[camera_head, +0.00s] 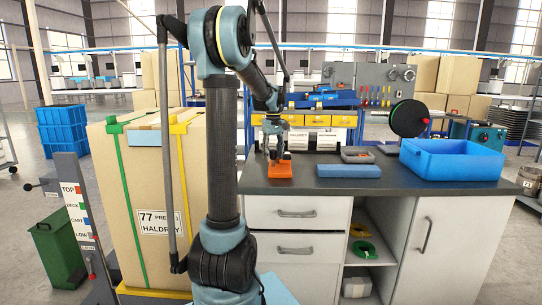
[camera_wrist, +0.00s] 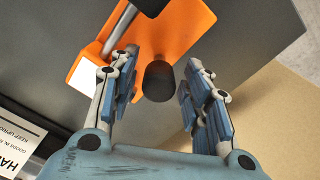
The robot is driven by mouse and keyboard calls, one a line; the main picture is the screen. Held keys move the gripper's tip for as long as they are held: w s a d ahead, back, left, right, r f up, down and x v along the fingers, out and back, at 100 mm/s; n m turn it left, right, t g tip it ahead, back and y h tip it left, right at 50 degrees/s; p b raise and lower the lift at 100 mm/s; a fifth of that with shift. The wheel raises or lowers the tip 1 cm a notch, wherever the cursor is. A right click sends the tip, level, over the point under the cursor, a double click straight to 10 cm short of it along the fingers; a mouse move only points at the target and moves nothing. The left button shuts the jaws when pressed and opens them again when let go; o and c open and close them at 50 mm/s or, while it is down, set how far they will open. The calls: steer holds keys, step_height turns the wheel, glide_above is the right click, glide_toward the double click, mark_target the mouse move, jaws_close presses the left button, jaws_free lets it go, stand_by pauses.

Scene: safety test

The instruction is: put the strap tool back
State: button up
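An orange piece (camera_head: 281,170), perhaps the strap tool or its holder, lies on the dark workbench top (camera_head: 300,188). In the wrist view the orange piece (camera_wrist: 175,22) has a white patch, and a grey rod (camera_wrist: 120,30) crosses it. A black cylindrical knob (camera_wrist: 159,82) shows between my fingers, with a gap on both sides; I cannot tell whether it belongs to the tool. My gripper (camera_head: 273,153) is just above the orange piece, pointing down. In the wrist view my gripper (camera_wrist: 160,95) is open.
A blue block (camera_head: 348,171), a small grey-and-red item (camera_head: 357,155) and a blue tray (camera_head: 450,160) are to the right on the bench. A black reel (camera_head: 408,118) rises behind. A large strapped carton (camera_head: 155,190) and a signpost (camera_head: 78,205) stand left.

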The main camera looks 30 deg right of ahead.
step_height(320, 180, up, 12)
steer(key=s+a+f, duration=0.2)
steer(key=s+a, duration=0.1)
steer(key=a, duration=0.5)
steer(key=s+a+f, duration=0.2)
steer(key=a, duration=0.5)
steer(key=s+a+f, duration=0.3)
steer(key=a, duration=0.5)
steer(key=s+a+f+n+t, duration=0.1)
steer(key=s+a+f+t, duration=0.1)
steer(key=s+a+f, duration=1.3)
step_height(320, 180, down, 4)
steer(key=shift+s+a+f, duration=0.1)
steer(key=shift+s+a, duration=0.1)
steer(key=shift+s, duration=0.8)
